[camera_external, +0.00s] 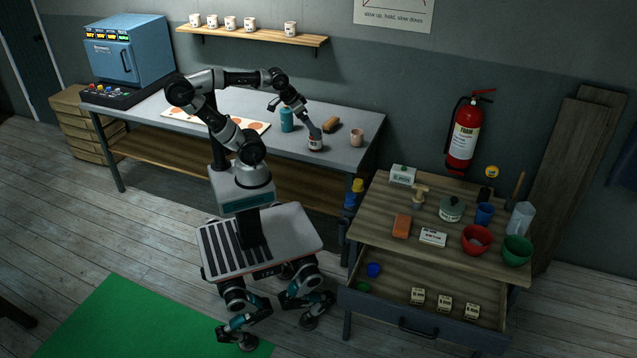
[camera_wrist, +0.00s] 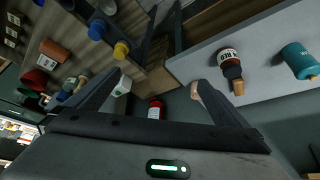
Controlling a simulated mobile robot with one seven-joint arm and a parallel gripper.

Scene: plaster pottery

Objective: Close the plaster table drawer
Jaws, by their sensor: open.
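The plaster table (camera_external: 375,215) is the wooden-topped table at the right of the external view. Its drawer (camera_external: 400,328) is pulled well out at the front, with a dark handle (camera_external: 418,329) on its front face. Several small labelled boxes, a blue cup (camera_external: 374,270) and a green item lie in the drawer. My gripper (camera_external: 315,131) is over the grey workbench, left of and well apart from the drawer, near a labelled jar (camera_external: 316,145). In the wrist view my gripper (camera_wrist: 158,80) has its fingers spread with nothing held between them. Part of the drawer shows at that view's upper left.
The plaster table holds a red bowl (camera_external: 478,239), a green bowl (camera_external: 516,250), an orange block (camera_external: 402,226) and other items. Floor in front of the drawer is largely clear.

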